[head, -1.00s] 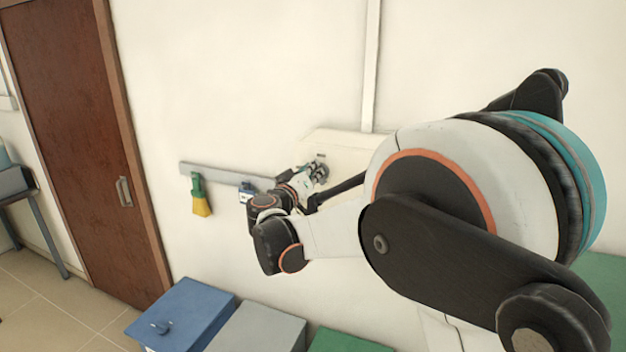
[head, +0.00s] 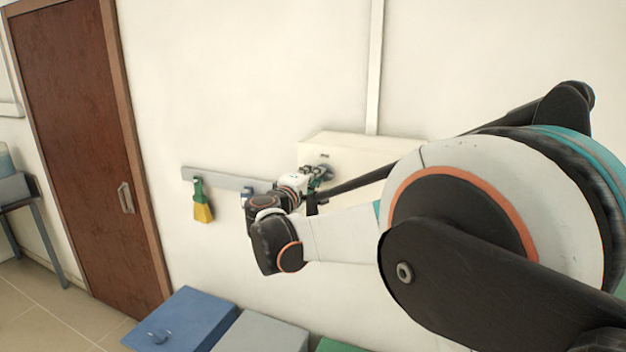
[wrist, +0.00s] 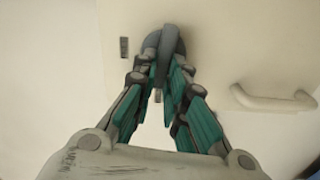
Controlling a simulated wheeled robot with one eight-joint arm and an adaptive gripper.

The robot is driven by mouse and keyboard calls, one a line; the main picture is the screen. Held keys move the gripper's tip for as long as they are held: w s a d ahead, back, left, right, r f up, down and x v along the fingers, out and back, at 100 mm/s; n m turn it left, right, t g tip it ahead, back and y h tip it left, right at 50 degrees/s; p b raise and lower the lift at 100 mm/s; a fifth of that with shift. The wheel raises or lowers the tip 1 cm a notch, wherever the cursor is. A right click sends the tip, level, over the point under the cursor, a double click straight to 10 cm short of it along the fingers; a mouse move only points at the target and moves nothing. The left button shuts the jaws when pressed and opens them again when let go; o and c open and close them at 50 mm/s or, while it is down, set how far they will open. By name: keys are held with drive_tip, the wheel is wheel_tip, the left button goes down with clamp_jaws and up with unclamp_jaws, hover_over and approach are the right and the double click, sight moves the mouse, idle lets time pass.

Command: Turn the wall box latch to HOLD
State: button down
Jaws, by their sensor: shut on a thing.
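The wall box (head: 345,148) is a cream box on the wall, partly hidden behind my arm in the head view. Its latch (wrist: 166,45) is a grey round knob with a raised grip bar, seen at the top middle of the wrist view. The bar stands nearly upright in that view, leaning slightly. My gripper (wrist: 163,77) has its teal-padded fingers closed on the bar from both sides. In the head view my gripper (head: 318,176) is at the box's left front. Small dark labels sit left of the knob (wrist: 124,47) and below it (wrist: 158,96); their lettering is unreadable.
A pale handle (wrist: 272,100) sticks out of the box front, right of the latch. A grey rail (head: 225,180) with a yellow-green brush (head: 202,200) hangs left of the box. Blue (head: 182,318) and grey (head: 262,333) boxes stand below.

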drive_tip(key=shift+f+n, duration=0.1)
drive_tip(key=shift+n, duration=0.6)
drive_tip(key=c, duration=1.6)
unclamp_jaws()
drive_tip(key=shift+a, duration=0.1)
drive_tip(key=v, duration=1.2)
